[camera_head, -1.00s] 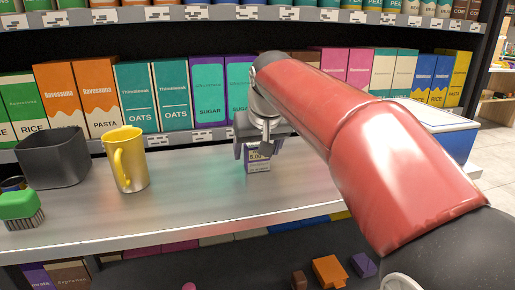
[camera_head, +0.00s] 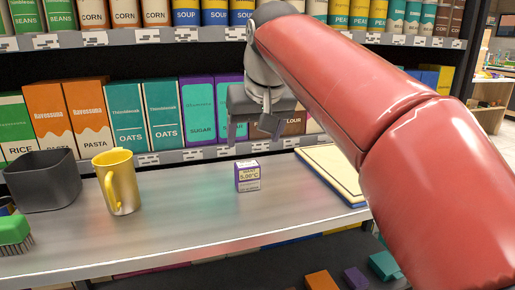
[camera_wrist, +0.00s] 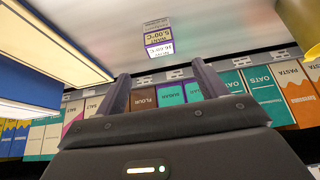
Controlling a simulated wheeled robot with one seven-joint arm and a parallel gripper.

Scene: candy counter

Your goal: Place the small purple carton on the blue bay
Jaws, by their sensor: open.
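The small purple carton (camera_head: 247,177), with a white and yellow label, stands upright on the metal counter. It also shows in the wrist view (camera_wrist: 158,40), beyond my fingers. My gripper (camera_head: 255,137) is open and empty, above and apart from the carton; its two fingers show in the wrist view (camera_wrist: 163,80). A pale flat panel with blue edging (camera_head: 322,168) lies on the counter to the right of the carton, partly hidden by my red arm. Its blue part shows in the wrist view (camera_wrist: 25,85) at left. I cannot tell for certain that this is the blue bay.
A yellow mug (camera_head: 120,182) and a dark grey bin (camera_head: 42,182) stand left of the carton. A green brush (camera_head: 14,232) lies at the near left. Shelves of boxes and cans rise behind. The counter (camera_head: 190,212) around the carton is clear.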

